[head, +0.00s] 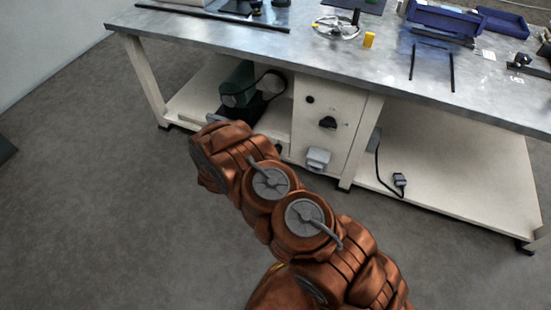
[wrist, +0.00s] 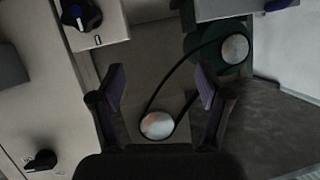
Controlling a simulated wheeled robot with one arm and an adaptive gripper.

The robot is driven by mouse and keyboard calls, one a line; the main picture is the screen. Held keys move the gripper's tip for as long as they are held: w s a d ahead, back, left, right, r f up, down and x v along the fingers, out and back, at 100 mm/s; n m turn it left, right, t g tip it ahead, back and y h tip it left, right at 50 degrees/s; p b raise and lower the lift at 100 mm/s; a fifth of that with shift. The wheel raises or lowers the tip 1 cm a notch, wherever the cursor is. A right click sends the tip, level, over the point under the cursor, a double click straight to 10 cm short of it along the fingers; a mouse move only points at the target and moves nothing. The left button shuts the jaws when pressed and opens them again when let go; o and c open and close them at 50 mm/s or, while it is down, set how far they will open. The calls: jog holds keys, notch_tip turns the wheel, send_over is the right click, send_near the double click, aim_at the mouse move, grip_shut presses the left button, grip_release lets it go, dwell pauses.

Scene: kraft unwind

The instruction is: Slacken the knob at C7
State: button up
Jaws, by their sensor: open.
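I cannot read a C7 label in either view, so I cannot tell which knob it is. One black knob (head: 327,122) is on the white cabinet front under the bench, in the head view. The wrist view has a black knob with a blue mark (wrist: 80,14) on a pale panel at the upper left. Another black knob (wrist: 40,160) is on a pale panel at the lower left. My gripper (wrist: 160,88) is open, its two fingers apart with nothing between them. Both knobs lie left of the fingers. In the head view my arm hides the gripper.
A black belt (wrist: 180,82) runs around two pulleys beyond the fingers, beside a green housing (head: 236,84). A grey box (head: 318,158) juts from the cabinet front below its knob. The metal bench top (head: 250,40) overhangs. A cabled plug (head: 399,180) is on the lower right shelf.

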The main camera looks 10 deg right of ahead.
jog(key=s+d+f+t+h+b, duration=0.2)
jog(key=s+d+f+h+b, duration=0.3)
jog(key=f, duration=0.4)
jog(key=shift+y, duration=0.3)
jog(key=shift+s+d+r+b+x, duration=0.15)
jog(key=shift+b+x, duration=0.3)
jog(key=shift+x, duration=1)
jog(key=shift+s+d+b+x, duration=0.15)
jog(key=shift+b+x, duration=0.25)
jog(key=shift+x, duration=1.05)
jog(key=shift+s+d+r+b+x, duration=0.1)
jog(key=shift+d+b+x, duration=0.25)
jog(key=shift+x, duration=1.1)
jog(key=shift+a, duration=0.1)
jog(key=shift+c, duration=0.4)
jog(key=c, duration=1.1)
